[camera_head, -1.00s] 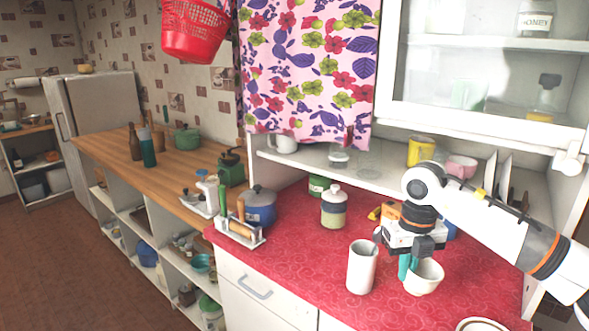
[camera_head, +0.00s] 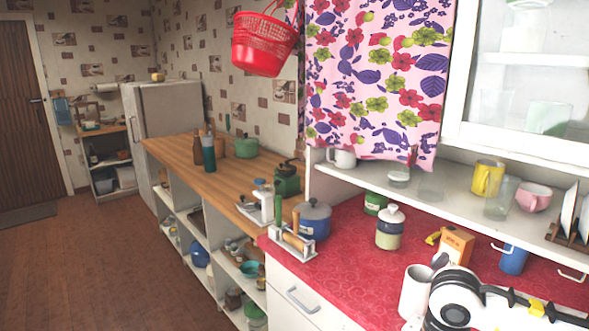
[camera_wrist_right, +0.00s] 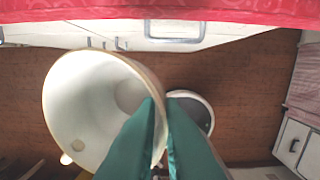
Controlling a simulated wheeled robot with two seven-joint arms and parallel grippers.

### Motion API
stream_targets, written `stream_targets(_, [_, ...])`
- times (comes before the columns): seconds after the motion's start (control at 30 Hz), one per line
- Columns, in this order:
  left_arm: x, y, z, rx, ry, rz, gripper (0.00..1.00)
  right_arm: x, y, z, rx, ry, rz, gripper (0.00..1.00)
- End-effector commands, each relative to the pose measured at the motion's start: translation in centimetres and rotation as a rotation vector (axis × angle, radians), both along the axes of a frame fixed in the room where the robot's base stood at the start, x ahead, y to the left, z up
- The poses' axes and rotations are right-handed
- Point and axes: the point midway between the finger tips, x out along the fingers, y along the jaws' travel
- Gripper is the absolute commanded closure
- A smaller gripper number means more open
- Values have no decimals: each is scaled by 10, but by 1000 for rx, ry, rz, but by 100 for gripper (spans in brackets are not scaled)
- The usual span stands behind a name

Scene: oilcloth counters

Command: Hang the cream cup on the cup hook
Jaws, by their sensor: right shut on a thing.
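The cream cup (camera_wrist_right: 85,105) fills the left of the right wrist view, its open mouth toward the camera. My right gripper (camera_wrist_right: 160,103) has its teal fingers shut on the cup's rim and wall, over brown floor. In the head view my right arm shows at the bottom right, but its fingers and the cup are not visible. White curved pieces (camera_head: 501,248) show below the shelf's front edge; I cannot tell whether one is the cup hook. My left gripper is not in view.
A white mug (camera_head: 415,292) stands on the red counter (camera_head: 350,270) beside my right arm. An orange box (camera_head: 456,246) and a blue cup (camera_head: 514,259) are behind. The shelf (camera_head: 455,205) holds a yellow mug (camera_head: 487,178) and a pink cup (camera_head: 533,197).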

Motion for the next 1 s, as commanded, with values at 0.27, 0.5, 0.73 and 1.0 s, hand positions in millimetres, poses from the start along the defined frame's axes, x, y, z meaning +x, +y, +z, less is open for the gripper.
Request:
stream_targets(0.27, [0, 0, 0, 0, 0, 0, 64, -39, 24, -15, 1, 0, 632, 100])
stream_targets(0.5, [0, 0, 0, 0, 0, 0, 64, -51, 30, -18, 0, -2, 838, 100])
stream_targets(0.73, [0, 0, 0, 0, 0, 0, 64, -51, 30, -18, 0, -1, 848, 100])
stream_targets(1.0, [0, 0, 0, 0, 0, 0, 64, -51, 30, -19, 2, 1, 846, 100])
